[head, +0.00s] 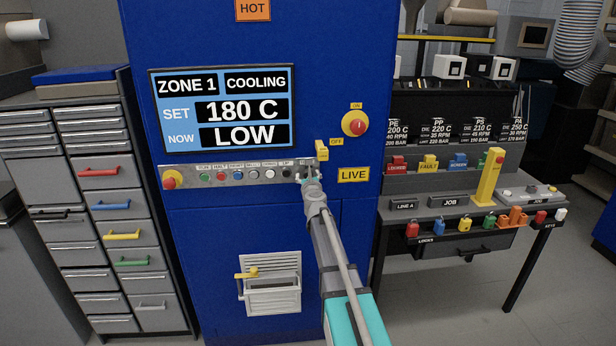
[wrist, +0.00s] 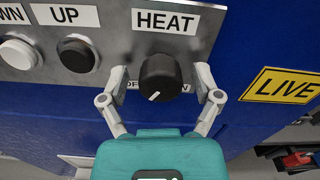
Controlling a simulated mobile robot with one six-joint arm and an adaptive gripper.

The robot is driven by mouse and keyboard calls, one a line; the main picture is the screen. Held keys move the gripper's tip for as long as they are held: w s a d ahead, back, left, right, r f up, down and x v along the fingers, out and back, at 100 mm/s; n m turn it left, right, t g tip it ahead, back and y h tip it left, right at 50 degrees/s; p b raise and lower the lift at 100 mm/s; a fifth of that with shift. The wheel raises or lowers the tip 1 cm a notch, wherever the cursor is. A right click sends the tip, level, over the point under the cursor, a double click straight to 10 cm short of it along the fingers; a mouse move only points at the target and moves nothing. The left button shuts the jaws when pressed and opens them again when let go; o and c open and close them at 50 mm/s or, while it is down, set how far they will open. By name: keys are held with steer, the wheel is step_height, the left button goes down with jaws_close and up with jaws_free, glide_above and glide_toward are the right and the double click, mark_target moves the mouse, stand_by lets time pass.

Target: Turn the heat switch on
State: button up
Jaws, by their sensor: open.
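The heat switch (wrist: 160,76) is a round black knob under a HEAT label on a grey panel strip. Its white mark points down and to the left, toward the OFF side; the OFF and ON lettering below it is partly hidden. My gripper (wrist: 161,80) is open, with one finger on each side of the knob. Small gaps seem to show between fingers and knob. In the head view my gripper (head: 308,176) is at the right end of the button strip (head: 240,175) and covers most of the knob.
Black UP (wrist: 77,55) and white DOWN (wrist: 18,54) buttons sit left of the knob. A yellow LIVE sign (wrist: 284,85) is to its right. The screen (head: 222,108) reads COOLING, SET 180 C, NOW LOW. A yellow lever (head: 321,151) and a red-yellow rotary switch (head: 356,124) are close by.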

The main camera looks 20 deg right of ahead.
jaws_close()
stand_by(0.3)
steer(key=shift+n, duration=0.5)
steer(key=n, duration=0.5)
steer(key=shift+d, duration=0.1)
steer(key=n, duration=0.6)
steer(key=shift+r, duration=0.1)
stand_by(0.3)
jaws_free()
